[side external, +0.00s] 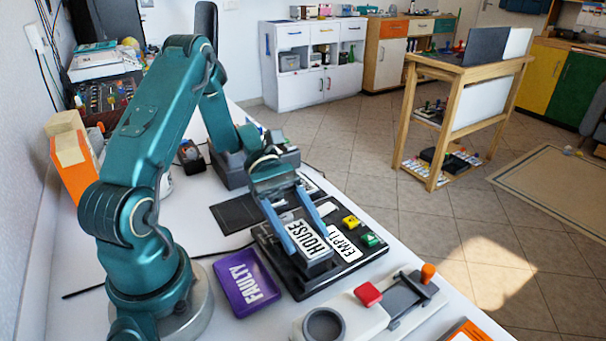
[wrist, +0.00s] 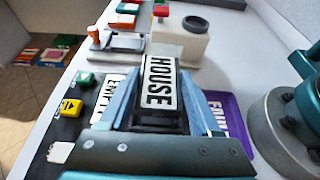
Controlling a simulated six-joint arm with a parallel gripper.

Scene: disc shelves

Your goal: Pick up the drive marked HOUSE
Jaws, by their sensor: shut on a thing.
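The drive marked HOUSE (side external: 309,240) is a dark block with a white label and black letters. My gripper (side external: 304,246) is shut on it, with a blue finger on each side. In the wrist view the HOUSE drive (wrist: 158,85) sits between the two blue fingers, its label facing the camera. In the side view it is over the black dock (side external: 293,280), beside a white label reading EMPTY (side external: 344,246). I cannot tell whether its underside touches the dock.
A purple tray marked FAULTY (side external: 246,283) lies left of the dock. Yellow (side external: 351,222) and green (side external: 370,240) buttons are on the dock's right. A pale device with a red block (side external: 368,294) and an orange knob (side external: 428,272) stands in front.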

